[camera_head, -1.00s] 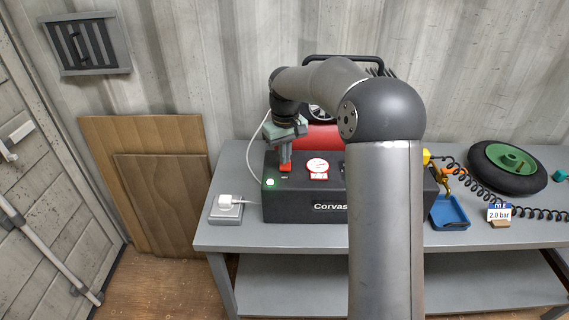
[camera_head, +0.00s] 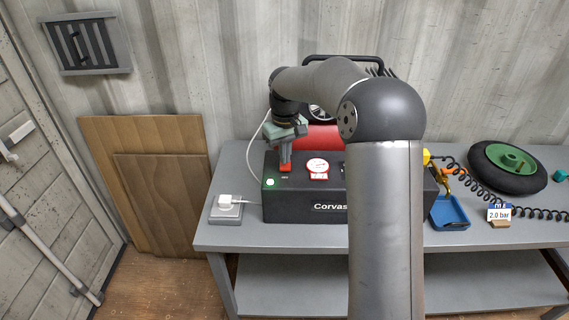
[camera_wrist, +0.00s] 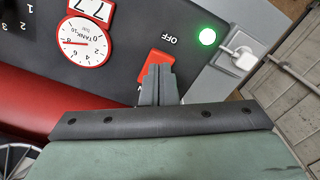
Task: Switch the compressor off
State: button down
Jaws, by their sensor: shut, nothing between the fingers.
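The compressor (camera_head: 310,205) stands on the grey bench, a black panel box with a red tank behind it. Its red rocker switch (camera_wrist: 154,66) is on the panel, with "OFF" printed on one side; the lettering on the other side is mostly hidden by my fingers. A green lamp (camera_wrist: 207,36) beside the switch is lit, and it also shows in the head view (camera_head: 270,182). My gripper (camera_wrist: 158,72) is shut and empty. Its fingertips are at the red switch, overlapping the edge away from "OFF"; whether they touch cannot be told.
A tank gauge (camera_wrist: 84,42) sits beside the switch. A white plug in a socket box (camera_head: 226,208) is left of the compressor. A blue tray (camera_head: 449,212), a coiled black hose (camera_head: 490,192) and a wheel (camera_head: 507,168) lie to the right. My arm hides part of the compressor.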

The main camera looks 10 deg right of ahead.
aim_at(285, 168)
jog(key=shift+f+b, duration=0.6)
jog(key=shift+f, duration=0.4)
dwell(0.4)
jog(key=shift+r, duration=0.1)
jog(key=shift+r+p, duration=2.85)
jog(key=shift+r, duration=0.55)
jog(key=shift+s+r, duration=0.1)
jog(key=shift+s, duration=0.1)
jog(key=s+f+m, duration=0.1)
jog(key=s+m, duration=0.2)
jog(key=s, duration=3.1)
jog(key=shift+s+f+t, duration=0.25)
jog(key=shift+s+t, duration=0.15)
